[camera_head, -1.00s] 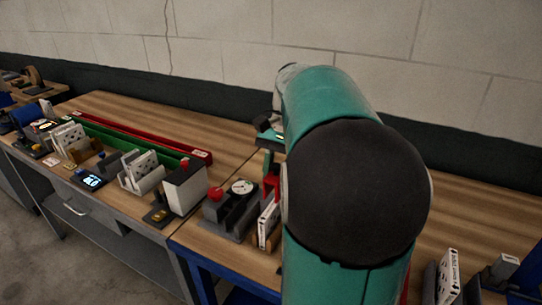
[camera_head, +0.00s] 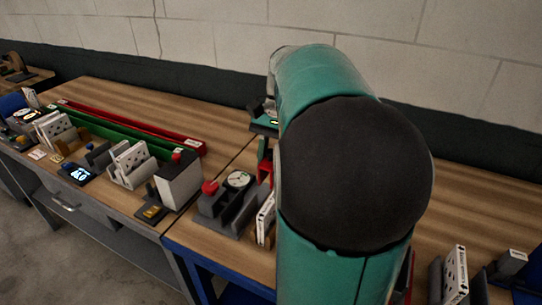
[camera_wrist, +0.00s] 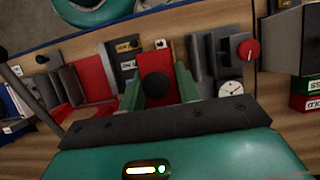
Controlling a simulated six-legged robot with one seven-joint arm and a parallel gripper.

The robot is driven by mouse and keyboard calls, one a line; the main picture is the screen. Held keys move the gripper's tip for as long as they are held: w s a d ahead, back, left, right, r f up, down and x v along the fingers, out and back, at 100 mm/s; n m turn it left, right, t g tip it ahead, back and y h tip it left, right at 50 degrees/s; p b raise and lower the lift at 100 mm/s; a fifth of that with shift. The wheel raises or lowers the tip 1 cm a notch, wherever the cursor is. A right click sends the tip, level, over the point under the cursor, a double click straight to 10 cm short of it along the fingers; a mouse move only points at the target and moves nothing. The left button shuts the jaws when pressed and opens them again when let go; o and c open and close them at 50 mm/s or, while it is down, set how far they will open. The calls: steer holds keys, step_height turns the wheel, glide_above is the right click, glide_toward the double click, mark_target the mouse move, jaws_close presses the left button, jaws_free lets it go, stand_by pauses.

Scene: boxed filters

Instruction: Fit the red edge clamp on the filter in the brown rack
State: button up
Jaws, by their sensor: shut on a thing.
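The red edge clamp (camera_wrist: 152,58) is between the two green fingers of my gripper (camera_wrist: 160,90) in the wrist view, with a round black knob facing the camera. The gripper is shut on it. In the head view part of the red clamp (camera_head: 264,168) shows beside my arm, just above or behind a white filter (camera_head: 265,217). This filter stands upright in the brown rack (camera_head: 263,236), partly hidden by my arm. I cannot tell whether the clamp touches the filter.
A grey fixture with a red knob (camera_head: 210,187) and a dial (camera_head: 237,180) stands left of the rack. Further left are a white-and-grey block (camera_head: 179,183) and other racked filters (camera_head: 131,162). Another filter (camera_head: 455,272) stands at the right. Bare wood lies right of my arm.

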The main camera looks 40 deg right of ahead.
mark_target(271, 200)
steer(key=shift+w+f, duration=0.15)
steer(key=shift+f, duration=0.3)
step_height(271, 200, down, 2)
steer(key=shift+f, duration=1.95)
steer(key=shift+f, duration=2.9)
steer(key=o, duration=1.2)
steer(key=shift+c, duration=0.2)
